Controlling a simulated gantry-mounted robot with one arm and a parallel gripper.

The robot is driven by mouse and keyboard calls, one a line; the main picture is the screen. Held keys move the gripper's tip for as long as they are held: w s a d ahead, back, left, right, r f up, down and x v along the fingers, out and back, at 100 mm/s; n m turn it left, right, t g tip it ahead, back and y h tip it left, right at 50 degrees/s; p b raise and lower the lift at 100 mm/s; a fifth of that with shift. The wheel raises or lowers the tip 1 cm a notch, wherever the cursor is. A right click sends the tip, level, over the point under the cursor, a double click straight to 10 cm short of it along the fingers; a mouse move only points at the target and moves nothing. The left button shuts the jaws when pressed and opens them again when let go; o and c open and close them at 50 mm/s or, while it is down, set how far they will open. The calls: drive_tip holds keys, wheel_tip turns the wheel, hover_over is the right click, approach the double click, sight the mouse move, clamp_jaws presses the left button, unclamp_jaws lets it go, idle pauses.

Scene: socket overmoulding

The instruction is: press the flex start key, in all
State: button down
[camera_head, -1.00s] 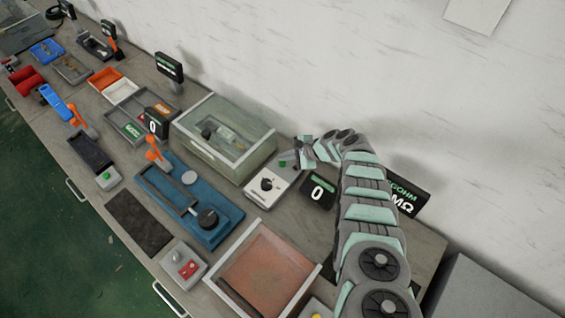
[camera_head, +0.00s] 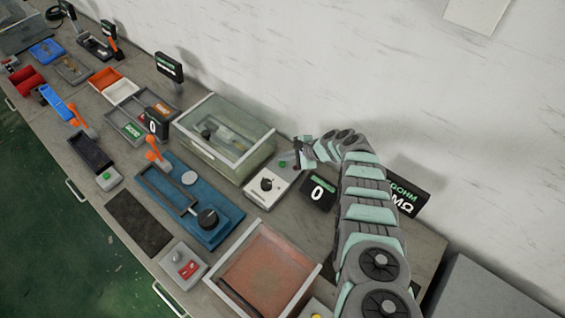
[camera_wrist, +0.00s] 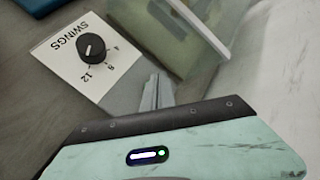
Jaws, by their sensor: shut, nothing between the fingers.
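The control box with a white SWINGS dial plate (camera_head: 256,196) stands on the bench beside the glass-lidded case. A green key (camera_head: 283,164) shows on the grey rear part of this box in the head view. The black dial knob (camera_wrist: 92,49) and its numbers are clear in the wrist view. My gripper (camera_head: 299,163) is at the rear right of the box, close to the green key. In the wrist view its fingers (camera_wrist: 156,88) are together with nothing between them, over the grey part of the box. The green key is not visible there; contact cannot be told.
The glass-lidded case (camera_head: 222,135) stands just left of the box. A small display reading 0 (camera_head: 318,193) stands at its right, near my arm. The wall is behind. An open reddish tray (camera_head: 224,283) and a blue fixture (camera_head: 222,224) lie in front.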

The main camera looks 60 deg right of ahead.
idle(0.4)
drive_tip(key=shift+f+b, duration=0.45)
